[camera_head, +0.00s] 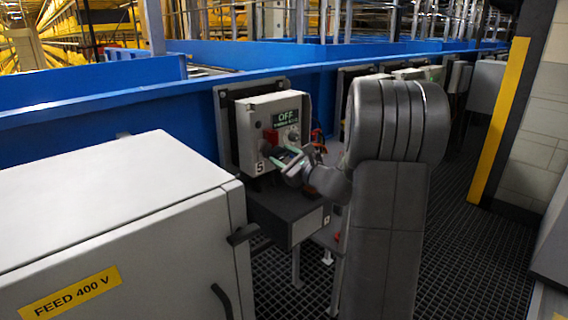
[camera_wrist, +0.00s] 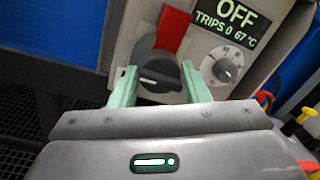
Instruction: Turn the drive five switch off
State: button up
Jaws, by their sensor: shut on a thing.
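The drive five box (camera_head: 255,160) is a light grey housing on the blue conveyor side, with a "5" on its lower left. Its green-lit display (camera_head: 286,118) reads "OFF"; in the wrist view the display (camera_wrist: 232,22) also reads "TRIPS 0 67 °C". The dark rotary switch (camera_wrist: 158,68) has a white mark near its lower edge and a red piece (camera_wrist: 173,30) above it. My gripper (camera_wrist: 160,84) is shut on the switch, one pale green finger on each side. In the head view my gripper (camera_head: 291,160) is at the box front, and it hides the switch.
A small grey dial (camera_wrist: 223,65) sits right of the switch. A grey cabinet (camera_head: 115,215) marked "FEED 400 V" stands at front left. Further drive boxes (camera_head: 408,74) line the conveyor to the right. A yellow-edged pillar (camera_head: 500,120) stands at right.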

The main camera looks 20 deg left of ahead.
jog(key=shift+f, duration=0.15)
jog(key=o, duration=0.9)
jog(key=shift+s, duration=0.1)
jog(key=shift+o, duration=0.2)
jog(key=p+v, duration=0.1)
jog(key=v, duration=1.2)
jog(key=shift+s+d+p, duration=0.15)
jog(key=shift+d+p, duration=0.2)
jog(key=shift+p, duration=0.05)
jog(key=shift+a, duration=0.1)
jog(key=b+x, duration=0.2)
jog(key=x, duration=1.1)
jog(key=shift+w+a, duration=0.25)
jog(key=shift+a, duration=0.05)
